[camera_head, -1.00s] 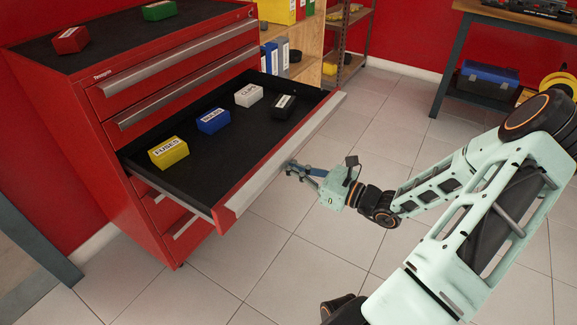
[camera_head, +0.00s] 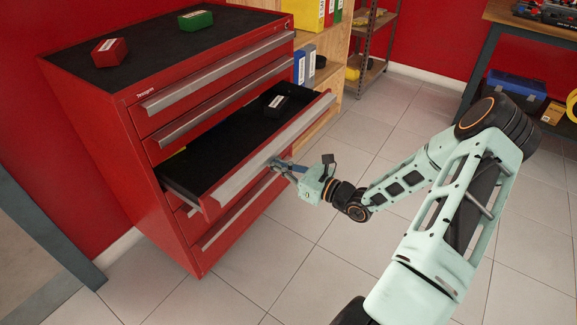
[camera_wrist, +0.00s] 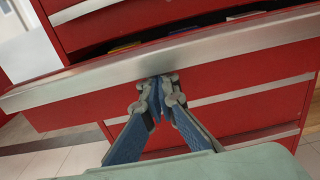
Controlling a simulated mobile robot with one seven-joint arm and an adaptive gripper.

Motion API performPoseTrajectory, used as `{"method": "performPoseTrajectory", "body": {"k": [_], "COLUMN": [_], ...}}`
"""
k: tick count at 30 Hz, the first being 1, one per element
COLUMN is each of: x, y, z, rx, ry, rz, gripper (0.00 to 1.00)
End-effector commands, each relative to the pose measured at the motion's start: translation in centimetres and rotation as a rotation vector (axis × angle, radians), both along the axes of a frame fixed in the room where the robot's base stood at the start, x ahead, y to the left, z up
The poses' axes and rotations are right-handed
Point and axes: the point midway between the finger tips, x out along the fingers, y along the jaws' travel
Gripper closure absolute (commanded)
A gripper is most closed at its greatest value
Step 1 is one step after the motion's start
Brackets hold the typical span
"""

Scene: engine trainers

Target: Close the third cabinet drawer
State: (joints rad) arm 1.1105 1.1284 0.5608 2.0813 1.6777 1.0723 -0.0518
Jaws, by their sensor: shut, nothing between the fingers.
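The third cabinet drawer (camera_head: 222,160) of the red cabinet (camera_head: 160,220) stands partly open, sticking out past the drawers above and below. Its long grey handle edge (camera_head: 270,152) faces my arm. A black box (camera_head: 276,106) lies inside it, and a sliver of yellow shows under the drawer above. My gripper (camera_head: 276,166) is at the drawer's front, near the middle of the handle edge. In the wrist view the fingers (camera_wrist: 158,88) are closed together, with their tips at the lower edge of the handle (camera_wrist: 200,50). They hold nothing. Whether the tips touch the front is hard to tell.
A red box (camera_head: 110,52) and a green box (camera_head: 196,20) lie on the cabinet top. A shelf with binders (camera_head: 306,64) stands right behind the cabinet, and a workbench (camera_head: 530,30) at the far right. The tiled floor (camera_head: 410,160) between is clear.

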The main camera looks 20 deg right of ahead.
Motion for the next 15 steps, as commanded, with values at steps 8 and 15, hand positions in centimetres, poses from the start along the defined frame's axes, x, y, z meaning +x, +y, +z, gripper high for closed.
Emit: {"method": "performPoseTrajectory", "body": {"k": [8,15], "x": [6.3,10.9], "y": [4.8,8.1], "z": [0.1,0.0], "rx": [0.0,0.0], "ry": [-0.001,-0.001], "rz": [0.004,0.002], "gripper": [1.0,1.0]}}
